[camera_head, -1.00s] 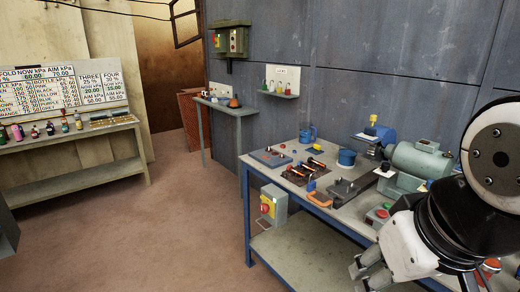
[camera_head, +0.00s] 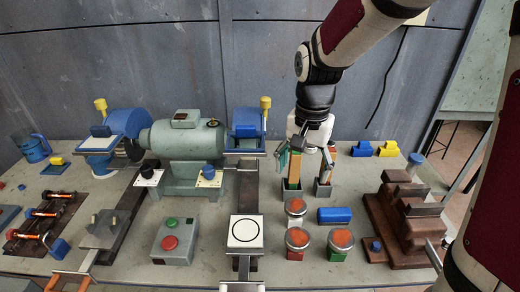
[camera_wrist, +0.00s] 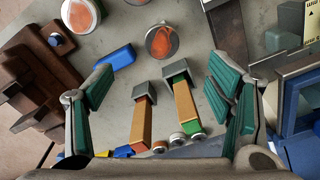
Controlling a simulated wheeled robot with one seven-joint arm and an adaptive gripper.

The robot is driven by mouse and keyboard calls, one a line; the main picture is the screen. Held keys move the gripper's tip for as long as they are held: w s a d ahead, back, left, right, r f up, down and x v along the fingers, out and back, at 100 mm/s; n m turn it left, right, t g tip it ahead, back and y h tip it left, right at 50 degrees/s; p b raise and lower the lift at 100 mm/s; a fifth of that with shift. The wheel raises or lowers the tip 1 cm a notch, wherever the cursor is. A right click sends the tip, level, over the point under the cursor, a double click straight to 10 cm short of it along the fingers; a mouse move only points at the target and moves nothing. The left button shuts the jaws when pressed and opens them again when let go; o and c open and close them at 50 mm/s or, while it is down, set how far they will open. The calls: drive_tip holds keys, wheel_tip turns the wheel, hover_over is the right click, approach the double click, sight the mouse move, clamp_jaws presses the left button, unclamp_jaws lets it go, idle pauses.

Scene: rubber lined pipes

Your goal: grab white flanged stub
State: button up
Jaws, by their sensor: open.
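My gripper (camera_head: 306,168) is open over the back right of the bench, pointing down. In the wrist view its two green-padded fingers (camera_wrist: 160,112) stand apart on either side of two orange-brown bars with grey square ends, a red-edged one (camera_wrist: 141,122) and a green-edged one (camera_wrist: 186,103). Nothing is held. Three round-topped pieces with pale rims and orange faces stand in front of the gripper in the head view: one behind (camera_head: 296,206), one front left (camera_head: 298,239) and one front right (camera_head: 340,239). I cannot tell which thing is the white flanged stub.
A blue block (camera_head: 334,215) lies beside the round pieces. A brown stepped block (camera_head: 405,215) stands right. A grey-green bench grinder (camera_head: 187,145) stands left of the gripper. A white plate with a black ring (camera_head: 245,232) and a button box (camera_head: 175,241) sit in front.

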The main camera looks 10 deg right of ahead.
drive_tip(key=w+f, duration=0.1)
drive_tip(key=f, duration=0.1)
hover_over(295, 206)
drive_tip(key=shift+m, duration=0.4)
drive_tip(key=f, duration=0.7)
drive_tip(key=shift+w+d+f, duration=0.1)
drive_tip(key=shift+d+f, duration=0.2)
drive_tip(key=shift+a+f, duration=0.2)
drive_tip(key=shift+f, duration=2.9)
drive_tip(key=c, duration=1.7)
drive_tip(key=shift+r, duration=0.1)
